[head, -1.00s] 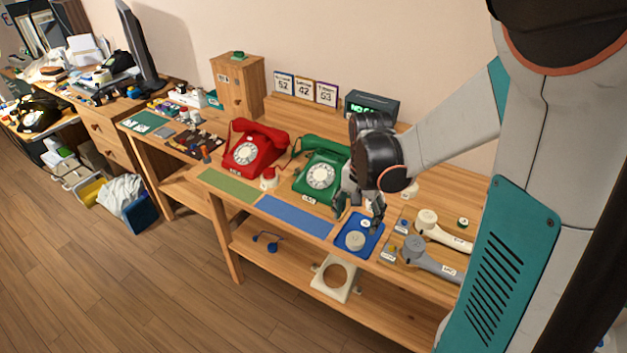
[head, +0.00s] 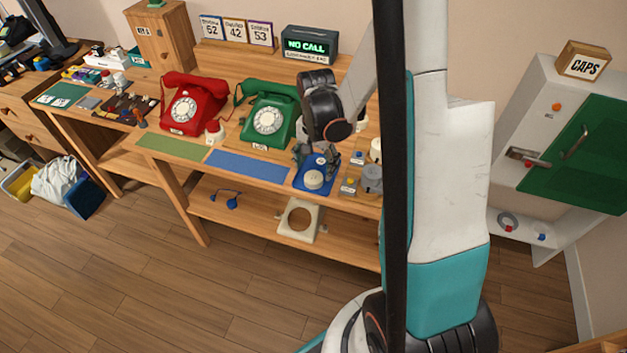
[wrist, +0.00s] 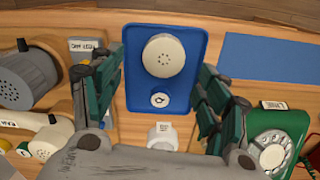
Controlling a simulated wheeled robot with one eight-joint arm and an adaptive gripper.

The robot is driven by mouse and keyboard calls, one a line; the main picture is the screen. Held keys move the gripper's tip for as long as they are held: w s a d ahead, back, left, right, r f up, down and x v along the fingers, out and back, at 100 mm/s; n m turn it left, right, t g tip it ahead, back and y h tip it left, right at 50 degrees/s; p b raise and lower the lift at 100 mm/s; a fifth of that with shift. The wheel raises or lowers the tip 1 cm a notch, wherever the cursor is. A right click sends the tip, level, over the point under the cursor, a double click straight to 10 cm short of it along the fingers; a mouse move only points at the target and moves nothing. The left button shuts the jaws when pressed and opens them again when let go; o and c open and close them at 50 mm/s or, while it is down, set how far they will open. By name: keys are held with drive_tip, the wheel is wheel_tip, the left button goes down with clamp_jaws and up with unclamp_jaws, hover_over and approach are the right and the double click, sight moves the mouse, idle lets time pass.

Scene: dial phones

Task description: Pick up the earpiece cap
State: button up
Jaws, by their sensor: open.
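A round cream cap with small holes (wrist: 163,56) lies on a blue tray (wrist: 196,42); which kind of cap it is, I cannot read. In the head view, the cap (head: 314,180) sits at the front of the tray (head: 301,186). A smaller white disc with a dark mark (wrist: 160,100) lies on the tray nearer my gripper. My gripper (wrist: 158,98) is open and empty, its fingers on either side of the tray's near part. In the head view, my gripper (head: 318,158) hangs over the tray's back part. The cap is just beyond the fingertips.
A green phone (head: 267,118) and red phone (head: 192,106) stand left of the tray. A white labelled pot (wrist: 163,135) is near my palm. A CAPS cabinet with a green door (head: 585,150) hangs right.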

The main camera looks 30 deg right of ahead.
sight(314, 177)
drive_tip(key=f+b, duration=0.1)
drive_tip(key=f, duration=0.1)
drive_tip(key=f+b, duration=0.1)
drive_tip(key=f, duration=0.2)
drive_tip(key=shift+w+a, duration=0.2)
drive_tip(key=c, duration=0.9)
